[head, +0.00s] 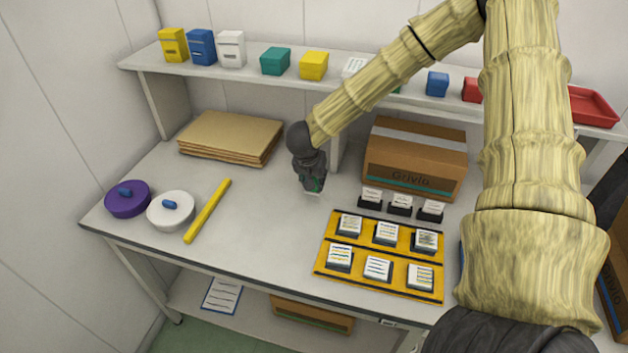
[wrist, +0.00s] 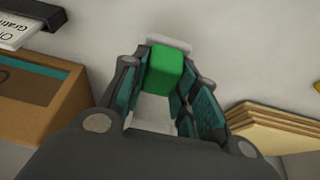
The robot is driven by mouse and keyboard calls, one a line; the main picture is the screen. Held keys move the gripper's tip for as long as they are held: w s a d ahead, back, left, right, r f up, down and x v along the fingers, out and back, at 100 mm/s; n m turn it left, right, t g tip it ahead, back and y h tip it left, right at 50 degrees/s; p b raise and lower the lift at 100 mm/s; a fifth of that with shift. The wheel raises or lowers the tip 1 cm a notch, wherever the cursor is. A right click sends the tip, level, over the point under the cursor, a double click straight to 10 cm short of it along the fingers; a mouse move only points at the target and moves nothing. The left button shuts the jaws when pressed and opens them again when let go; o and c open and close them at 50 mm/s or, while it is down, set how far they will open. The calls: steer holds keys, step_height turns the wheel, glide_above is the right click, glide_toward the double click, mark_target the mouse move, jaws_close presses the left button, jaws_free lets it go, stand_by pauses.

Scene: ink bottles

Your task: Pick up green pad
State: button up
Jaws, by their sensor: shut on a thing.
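The green pad (wrist: 165,68) is a small bright green block between the two fingers of my gripper (wrist: 160,85) in the wrist view. The fingers are shut on its sides, and white material shows beyond and below it. In the head view my gripper (head: 313,182) points down over the bench between the cardboard stack and the cardboard box. Only a little green and a white edge show at its fingertips there. I cannot tell whether the pad touches the bench.
A cardboard box (head: 415,162) stands right of my gripper, with labelled black holders (head: 400,206) in front. Yellow trays (head: 380,258) hold several stamp-like blocks. Flat cardboard (head: 230,136), a yellow bar (head: 207,211) and two round lidded pots (head: 171,212) lie left. A shelf (head: 225,72) runs behind.

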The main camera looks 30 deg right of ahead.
steer(key=s+a+b, duration=0.1)
steer(key=s+a, duration=0.1)
steer(key=s, duration=0.1)
steer(key=s+a+r+b, duration=0.1)
steer(key=s+a, duration=0.2)
steer(key=s, duration=0.1)
steer(key=s+a+b, duration=0.1)
steer(key=s+a, duration=0.1)
steer(key=s, duration=0.2)
steer(key=shift+a+r, duration=0.2)
steer(key=shift+a, duration=0.05)
